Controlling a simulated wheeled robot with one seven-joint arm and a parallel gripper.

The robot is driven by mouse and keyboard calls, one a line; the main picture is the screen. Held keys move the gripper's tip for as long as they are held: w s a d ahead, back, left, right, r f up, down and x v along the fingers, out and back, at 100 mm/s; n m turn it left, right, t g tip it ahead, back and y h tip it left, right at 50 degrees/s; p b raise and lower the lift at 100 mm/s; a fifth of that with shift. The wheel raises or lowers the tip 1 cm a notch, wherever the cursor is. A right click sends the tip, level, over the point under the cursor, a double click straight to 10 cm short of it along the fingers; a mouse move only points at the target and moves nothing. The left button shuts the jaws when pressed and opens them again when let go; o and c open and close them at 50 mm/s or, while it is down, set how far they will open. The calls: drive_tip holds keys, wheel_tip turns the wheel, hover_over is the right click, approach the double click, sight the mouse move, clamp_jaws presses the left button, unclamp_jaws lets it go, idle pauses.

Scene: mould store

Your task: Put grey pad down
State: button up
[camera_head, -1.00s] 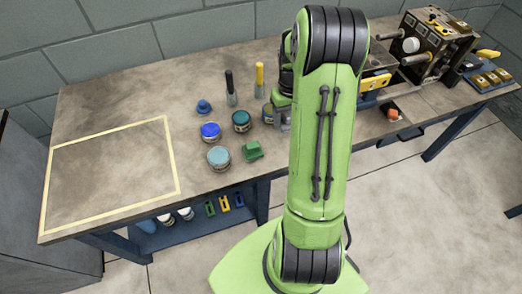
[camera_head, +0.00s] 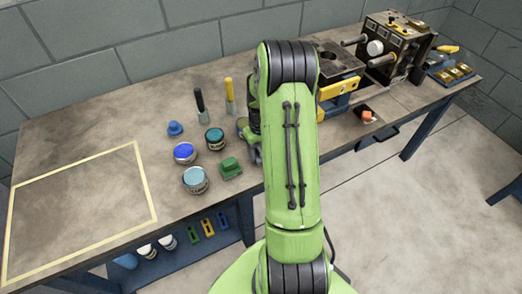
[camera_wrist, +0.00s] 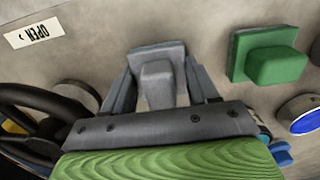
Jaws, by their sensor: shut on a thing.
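The grey pad (camera_wrist: 157,80), a square plate with a raised block handle, is between the fingers of my gripper (camera_wrist: 160,88) in the wrist view. My gripper is shut on its handle. The pad is close over the bench top; I cannot tell whether it touches. In the head view my arm hides the pad and most of the gripper. The green pad (camera_head: 230,168) lies on the bench just left of my gripper. It shows at the upper right of the wrist view (camera_wrist: 271,56), apart from the grey pad. A blue pad (camera_head: 175,129) lies farther back.
Left of the green pad stand a light-blue pot (camera_head: 195,180), a blue pot (camera_head: 184,152) and a teal pot (camera_head: 215,138). Black (camera_head: 201,105) and yellow (camera_head: 229,97) handled brushes stand behind. A yellow taped rectangle (camera_head: 147,187) at left is empty. The mould machine (camera_head: 398,45) stands at right.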

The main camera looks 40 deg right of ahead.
drive_tip(key=shift+f, duration=0.35)
drive_tip(key=o, duration=0.8)
drive_tip(key=shift+r, duration=0.1)
wheel_tip(320, 180, up, 13)
drive_tip(key=p, duration=0.4)
drive_tip(key=a+r+t, duration=0.1)
drive_tip(key=a+r, duration=0.5)
drive_tip(key=r, duration=0.1)
drive_tip(key=s+a+r+n+t, duration=0.1)
drive_tip(key=s+a+r, duration=0.2)
drive_tip(key=s+a, duration=0.2)
drive_tip(key=s+a+r+n+t, duration=0.1)
drive_tip(key=s+a+r+t, duration=0.1)
drive_tip(key=s+a, duration=0.3)
drive_tip(key=s+a+r+n+t, duration=0.1)
drive_tip(key=s+a+r+t, duration=0.1)
drive_tip(key=s+a+r, duration=0.2)
drive_tip(key=shift+s+a+r, duration=0.1)
drive_tip(key=shift+s+a, duration=0.3)
drive_tip(key=shift+a, duration=0.4)
drive_tip(key=shift+s+a, duration=0.4)
drive_tip(key=shift+a, duration=0.35)
